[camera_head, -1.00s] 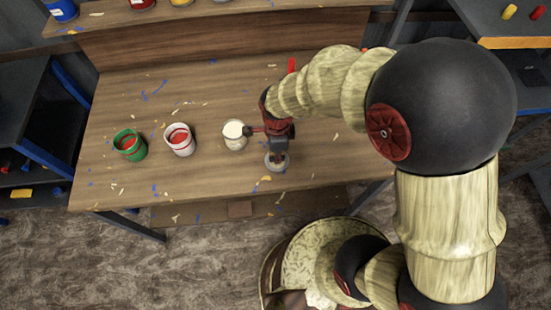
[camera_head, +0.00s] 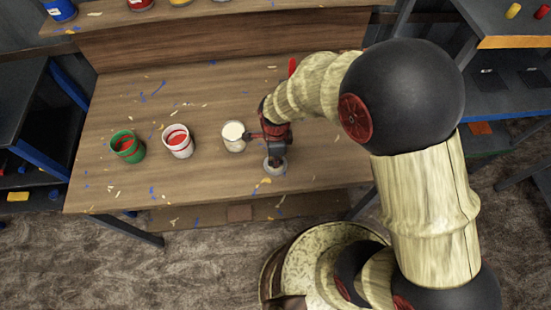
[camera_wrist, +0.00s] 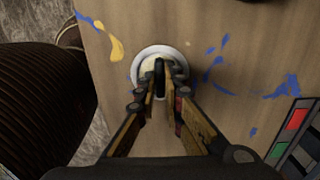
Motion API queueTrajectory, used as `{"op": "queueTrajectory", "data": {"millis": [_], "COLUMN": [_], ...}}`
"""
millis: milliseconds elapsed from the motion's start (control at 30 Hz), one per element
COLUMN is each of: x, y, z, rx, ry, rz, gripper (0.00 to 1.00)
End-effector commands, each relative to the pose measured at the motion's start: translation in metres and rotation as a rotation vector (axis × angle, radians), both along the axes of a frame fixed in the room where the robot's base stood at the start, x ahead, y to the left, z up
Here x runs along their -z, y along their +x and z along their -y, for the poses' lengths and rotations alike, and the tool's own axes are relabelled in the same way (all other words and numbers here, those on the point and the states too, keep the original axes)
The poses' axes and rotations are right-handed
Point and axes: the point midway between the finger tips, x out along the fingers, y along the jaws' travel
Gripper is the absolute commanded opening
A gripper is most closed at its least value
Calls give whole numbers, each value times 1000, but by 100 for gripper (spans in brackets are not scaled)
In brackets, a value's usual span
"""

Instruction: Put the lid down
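The lid (camera_head: 275,167) is a small round white piece, seen at the front right part of the tabletop below my gripper. In the wrist view the lid (camera_wrist: 145,62) is a white disc with a paler middle and a dark upright knob. My gripper (camera_head: 274,156) points down over it. In the wrist view the fingers of my gripper (camera_wrist: 160,90) close in on both sides of the knob and look shut on it. The lid is at or just above the table; I cannot tell whether it touches. The fingers hide part of the lid.
A pale-filled cup (camera_head: 233,144) stands just left of my gripper. A white cup with red contents (camera_head: 179,148) and a green one (camera_head: 128,155) stand further left. Scattered flecks lie on the wooden table (camera_head: 200,90). The table's front edge is close to the lid.

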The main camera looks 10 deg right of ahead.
Motion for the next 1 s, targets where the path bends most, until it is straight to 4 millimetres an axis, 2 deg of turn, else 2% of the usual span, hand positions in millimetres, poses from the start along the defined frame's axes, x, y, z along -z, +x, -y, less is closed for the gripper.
{"op": "queueTrajectory", "data": {"millis": [300,633,767,1000], "x": [0,-4,-20,-69], "y": [0,0,1,1], "z": [0,0,0,0], "rx": [0,0,0,0], "ry": [0,0,1,1], "rz": [0,1,4,4], "gripper": [27,27,27,27]}}
